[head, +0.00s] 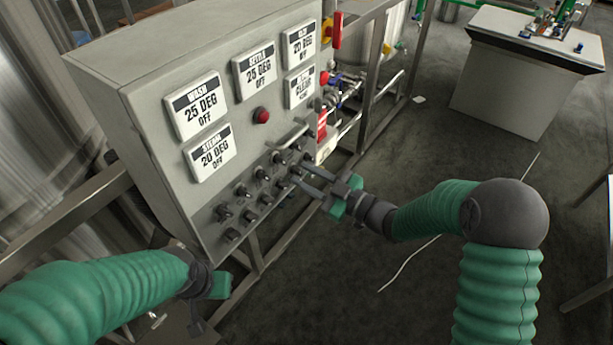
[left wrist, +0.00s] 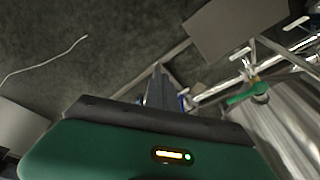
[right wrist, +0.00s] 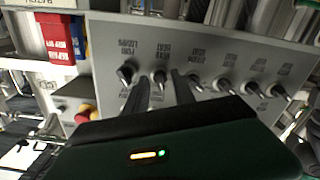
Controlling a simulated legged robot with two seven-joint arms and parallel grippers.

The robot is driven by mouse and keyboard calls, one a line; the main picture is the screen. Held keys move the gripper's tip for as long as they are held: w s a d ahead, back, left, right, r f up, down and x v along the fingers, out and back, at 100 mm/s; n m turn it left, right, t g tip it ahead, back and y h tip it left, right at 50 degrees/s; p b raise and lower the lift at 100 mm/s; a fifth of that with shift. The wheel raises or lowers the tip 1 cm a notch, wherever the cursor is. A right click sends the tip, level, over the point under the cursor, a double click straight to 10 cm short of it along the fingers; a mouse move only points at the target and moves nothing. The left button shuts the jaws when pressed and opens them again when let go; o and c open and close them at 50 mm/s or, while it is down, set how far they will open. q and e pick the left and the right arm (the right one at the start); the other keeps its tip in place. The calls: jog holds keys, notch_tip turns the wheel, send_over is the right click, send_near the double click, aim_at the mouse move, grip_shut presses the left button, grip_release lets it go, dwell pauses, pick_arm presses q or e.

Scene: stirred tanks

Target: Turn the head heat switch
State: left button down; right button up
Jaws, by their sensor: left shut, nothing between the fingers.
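Two rows of dark rotary switches (head: 242,190) sit on the lower front of the grey control panel (head: 140,75). My right gripper (head: 296,176) is at the right end of the rows. In the right wrist view its fingers (right wrist: 162,86) are apart, with one dark switch (right wrist: 160,77) showing between their tips; whether they touch it cannot be told. My left gripper (left wrist: 157,80) is shut and empty; in the head view it hangs low, left of the panel's bottom edge, fingers mostly hidden.
White display plates (head: 196,105) and a red button (head: 261,115) are above the switches. A red-and-yellow switch (head: 332,30) is on the panel's side. Metal frame posts (head: 372,80) stand behind. A grey cabinet (head: 520,80) stands at back right. The floor between is largely clear.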

jog(key=p+v, duration=0.1)
jog(key=v, duration=1.6)
jog(key=shift+w, duration=0.15)
